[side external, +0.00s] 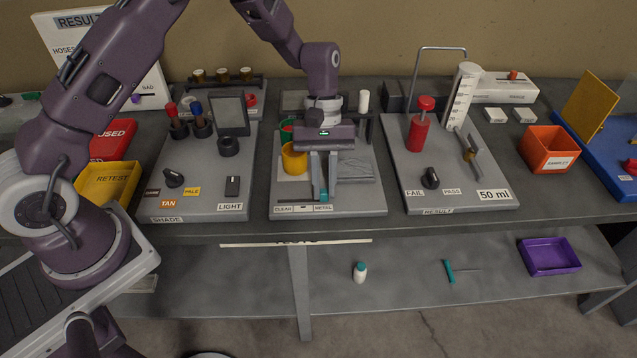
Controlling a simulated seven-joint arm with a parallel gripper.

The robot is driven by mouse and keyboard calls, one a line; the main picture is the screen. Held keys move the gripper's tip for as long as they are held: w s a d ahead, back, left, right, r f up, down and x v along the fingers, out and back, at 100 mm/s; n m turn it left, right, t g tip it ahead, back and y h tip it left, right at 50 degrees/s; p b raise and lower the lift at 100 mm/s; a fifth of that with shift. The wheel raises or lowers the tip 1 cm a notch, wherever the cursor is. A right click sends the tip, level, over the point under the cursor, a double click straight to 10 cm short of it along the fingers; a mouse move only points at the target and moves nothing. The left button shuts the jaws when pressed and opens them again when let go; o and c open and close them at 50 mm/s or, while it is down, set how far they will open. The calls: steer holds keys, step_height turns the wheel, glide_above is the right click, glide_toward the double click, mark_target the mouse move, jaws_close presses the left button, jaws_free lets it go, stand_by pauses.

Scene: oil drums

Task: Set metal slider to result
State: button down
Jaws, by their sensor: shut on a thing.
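The metal slider has a small teal knob (323,194) at the front of the middle grey station (374,205). A label strip (302,209) in front of it reads CLEAR on the left and METAL on the right. The knob stands at the METAL side. My gripper (322,187) points down and is shut on the teal knob. The fingers partly hide the knob and its track.
A yellow cup (293,158) stands close left of my gripper, with green and red containers behind it. The SHADE station (205,190) with knobs lies left. The RESULT station (450,180), with a red plunger and a FAIL/PASS dial (431,178), lies right.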

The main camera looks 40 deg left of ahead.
steer(key=c, duration=1.4)
jaws_free()
steer(key=shift+w+d, duration=0.1)
steer(key=shift+o, duration=0.2)
steer(key=v, duration=0.7)
steer(key=shift+r, duration=0.15)
steer(key=s+a+r+m+t, duration=0.15)
steer(key=s+r, duration=0.35)
steer(key=r, duration=0.5)
steer(key=s+a+r+m+t+y, duration=0.1)
steer(key=s+r+m+t, duration=0.1)
steer(key=s, duration=0.5)
steer(key=s+a+r+m+t+y, duration=0.1)
steer(key=s+a+r+m+t, duration=0.1)
steer(key=s, duration=0.5)
steer(key=s+a+r+m+t+y, duration=0.1)
steer(key=s+r+m+t, duration=0.2)
steer(key=s, duration=0.4)
steer(key=shift+a+r, duration=0.3)
steer(key=shift+r, duration=0.3)
